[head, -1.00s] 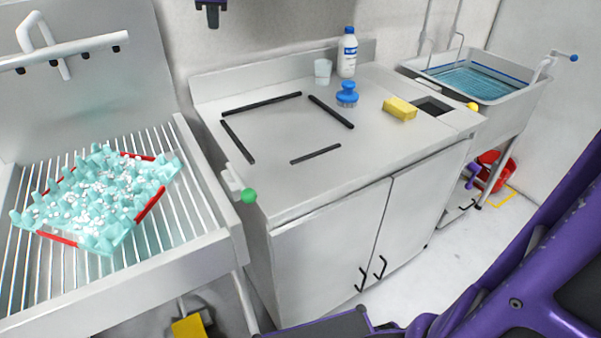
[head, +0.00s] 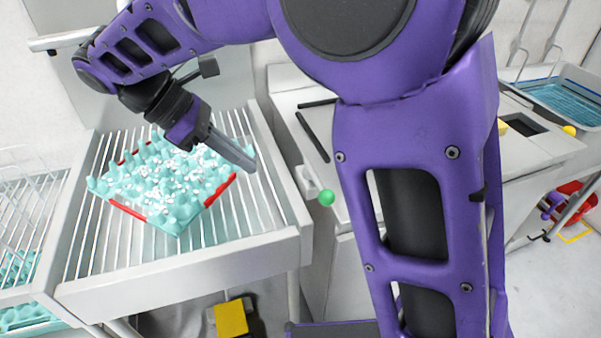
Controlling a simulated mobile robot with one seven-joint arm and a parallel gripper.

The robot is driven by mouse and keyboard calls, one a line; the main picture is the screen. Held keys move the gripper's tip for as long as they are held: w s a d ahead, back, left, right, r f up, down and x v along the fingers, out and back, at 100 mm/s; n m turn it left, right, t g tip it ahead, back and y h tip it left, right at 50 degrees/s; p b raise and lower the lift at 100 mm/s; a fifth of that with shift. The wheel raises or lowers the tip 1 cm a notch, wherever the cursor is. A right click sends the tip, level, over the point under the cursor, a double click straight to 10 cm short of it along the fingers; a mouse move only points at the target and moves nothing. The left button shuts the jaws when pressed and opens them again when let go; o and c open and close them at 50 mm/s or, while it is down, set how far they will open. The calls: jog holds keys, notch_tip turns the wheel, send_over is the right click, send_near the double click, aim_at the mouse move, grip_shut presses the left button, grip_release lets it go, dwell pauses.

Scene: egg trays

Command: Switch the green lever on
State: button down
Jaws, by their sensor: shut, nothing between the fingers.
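The green lever (head: 326,197) is a round green knob on a white bracket at the near left corner of the counter, just right of the rack sink. My gripper (head: 248,165) is shut and empty. In the picture it shows over the right part of the teal egg tray (head: 180,214), up and left of the green knob and apart from it. My purple arm crosses the view from the right and hides much of the counter.
The egg tray, holding white bits, lies on the metal rack (head: 88,245) between red strips. A yellow pedal (head: 231,318) is on the floor below. A yellow knob (head: 569,130) and a blue-lined basin (head: 565,100) are at the far right.

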aim_at(317, 179)
dwell(0.3)
jog(key=b+x, duration=0.1)
jog(key=x, duration=0.3)
jog(key=d+b+x, duration=0.1)
jog(key=x, duration=0.3)
jog(key=r+b+x, duration=0.1)
jog(key=x, duration=0.3)
jog(key=shift+w+d, duration=0.1)
jog(key=shift+d, duration=0.3)
jog(key=shift+d+f, duration=0.1)
jog(key=shift+d, duration=0.35)
jog(key=shift+w+d, duration=0.1)
jog(key=shift+d, duration=0.1)
